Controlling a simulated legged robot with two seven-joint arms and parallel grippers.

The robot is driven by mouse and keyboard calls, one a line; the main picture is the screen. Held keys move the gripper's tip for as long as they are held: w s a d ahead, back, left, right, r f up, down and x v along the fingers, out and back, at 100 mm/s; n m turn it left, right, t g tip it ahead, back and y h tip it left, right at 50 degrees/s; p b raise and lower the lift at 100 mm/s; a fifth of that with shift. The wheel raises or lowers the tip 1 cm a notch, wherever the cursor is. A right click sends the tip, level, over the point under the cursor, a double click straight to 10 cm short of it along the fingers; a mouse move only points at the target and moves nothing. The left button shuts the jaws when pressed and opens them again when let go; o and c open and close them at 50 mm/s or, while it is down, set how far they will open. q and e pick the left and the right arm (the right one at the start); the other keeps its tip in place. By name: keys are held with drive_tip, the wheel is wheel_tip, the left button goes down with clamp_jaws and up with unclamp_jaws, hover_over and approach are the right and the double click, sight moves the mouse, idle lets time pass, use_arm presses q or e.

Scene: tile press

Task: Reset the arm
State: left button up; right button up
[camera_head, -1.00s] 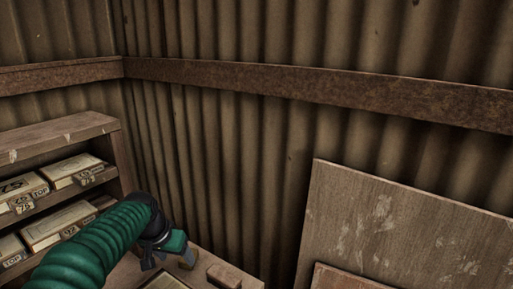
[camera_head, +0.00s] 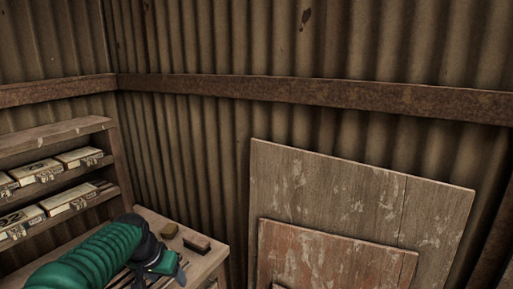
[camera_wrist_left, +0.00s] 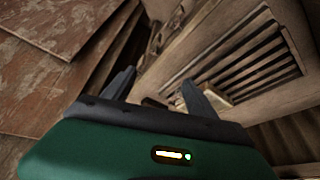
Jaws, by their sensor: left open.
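My left arm comes in at the lower left of the head view, green and ribbed. My left gripper (camera_head: 177,270) hangs over the front edge of a wooden bench (camera_head: 219,259). In the left wrist view its two dark fingers (camera_wrist_left: 162,92) stand apart, with nothing held between them. A wooden piece with a row of dark slots (camera_wrist_left: 235,70) lies beyond the fingers there. My right gripper is in neither view.
A shelf (camera_head: 64,134) with boxed, labelled items stands at the left. A small brown block (camera_head: 197,242) and a smaller piece (camera_head: 169,230) lie on the bench. Large wooden boards (camera_head: 345,205) lean against the corrugated wall at the right. A rusty rail (camera_head: 300,91) crosses the wall.

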use_arm(q)
drive_tip(key=s+d+f+g, duration=0.1)
drive_tip(key=s+f, duration=0.4)
drive_tip(key=s, duration=0.3)
drive_tip(key=s+d+f+n, duration=0.1)
drive_tip(key=s+f, duration=0.4)
drive_tip(key=s, duration=0.3)
drive_tip(key=s+d+f+g, duration=0.1)
drive_tip(key=s+f, duration=0.4)
drive_tip(key=s, duration=0.3)
drive_tip(key=w+p+v, duration=0.2)
drive_tip(key=p+v, duration=1.1)
drive_tip(key=shift+w+d+r+p, duration=0.15)
drive_tip(key=shift+d+r+p, duration=0.15)
drive_tip(key=shift+r+p, duration=0.05)
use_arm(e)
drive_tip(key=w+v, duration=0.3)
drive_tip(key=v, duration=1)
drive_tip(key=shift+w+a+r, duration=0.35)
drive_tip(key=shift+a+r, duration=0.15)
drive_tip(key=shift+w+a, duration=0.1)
